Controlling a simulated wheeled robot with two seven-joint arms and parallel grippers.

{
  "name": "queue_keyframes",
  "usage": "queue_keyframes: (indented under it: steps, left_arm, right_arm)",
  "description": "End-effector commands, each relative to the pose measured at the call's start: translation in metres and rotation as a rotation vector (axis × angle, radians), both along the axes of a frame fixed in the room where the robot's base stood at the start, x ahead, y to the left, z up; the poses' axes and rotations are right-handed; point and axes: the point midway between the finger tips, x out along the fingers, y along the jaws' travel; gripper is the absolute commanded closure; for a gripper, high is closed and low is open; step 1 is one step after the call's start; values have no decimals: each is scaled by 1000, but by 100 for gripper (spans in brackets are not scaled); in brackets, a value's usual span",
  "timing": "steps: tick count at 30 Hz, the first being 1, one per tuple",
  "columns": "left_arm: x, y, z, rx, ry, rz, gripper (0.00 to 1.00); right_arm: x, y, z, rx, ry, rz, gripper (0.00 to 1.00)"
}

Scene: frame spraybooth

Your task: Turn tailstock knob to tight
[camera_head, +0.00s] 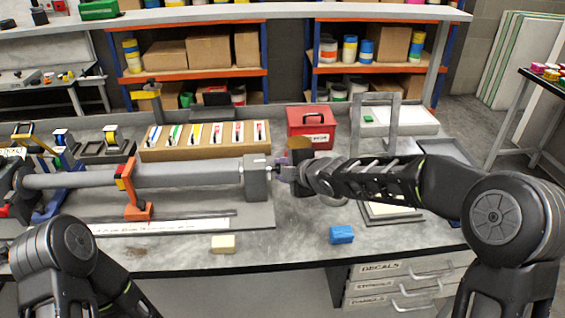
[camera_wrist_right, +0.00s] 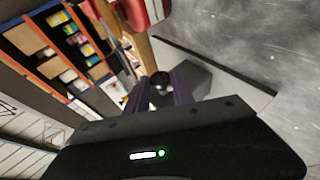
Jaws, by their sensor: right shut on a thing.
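The tailstock (camera_head: 257,178) is a grey block at the right end of a long grey tube (camera_head: 190,174) lying along the bench. Its knob is at the block's right side, mostly hidden by my right gripper (camera_head: 284,172), which reaches in from the right. In the right wrist view, a small dark round part, likely the knob (camera_wrist_right: 160,79), sits between the two purple-grey fingers, with the grey tailstock block (camera_wrist_right: 203,80) behind. My right gripper is shut on it; the knob's turn position cannot be read. Only my left arm shows at lower left; its gripper is out of view.
An orange support (camera_head: 137,195) holds the tube. Behind are a cardboard tray (camera_head: 205,152) of several coloured markers and a red box (camera_head: 311,124). A blue block (camera_head: 341,235) and a cream block (camera_head: 223,244) lie near the front edge, with clear bench around them.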

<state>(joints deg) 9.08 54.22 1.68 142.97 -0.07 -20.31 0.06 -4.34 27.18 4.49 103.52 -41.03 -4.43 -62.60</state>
Motion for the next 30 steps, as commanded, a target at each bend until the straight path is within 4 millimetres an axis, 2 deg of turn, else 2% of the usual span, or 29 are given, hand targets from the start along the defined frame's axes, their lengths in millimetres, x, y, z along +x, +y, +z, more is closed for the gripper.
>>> queue_keyframes:
  steps: [8, 9, 16, 25, 30]
  left_arm:
    - [0, 0, -1, 0, 0, 0, 50]
    - [0, 0, -1, 0, 0, 0, 50]
    - [0, 0, -1, 0, 0, 0, 50]
    - [0, 0, -1, 0, 0, 0, 50]
    - [0, 0, -1, 0, 0, 0, 50]
  right_arm:
    - [0, 0, -1, 0, 1, 0, 100]
    - [0, 0, -1, 0, 1, 0, 69]
    - [0, 0, -1, 0, 0, 0, 50]
    - [-1, -1, 1, 0, -1, 0, 50]
    - [-13, -8, 9, 1, -2, -2, 50]
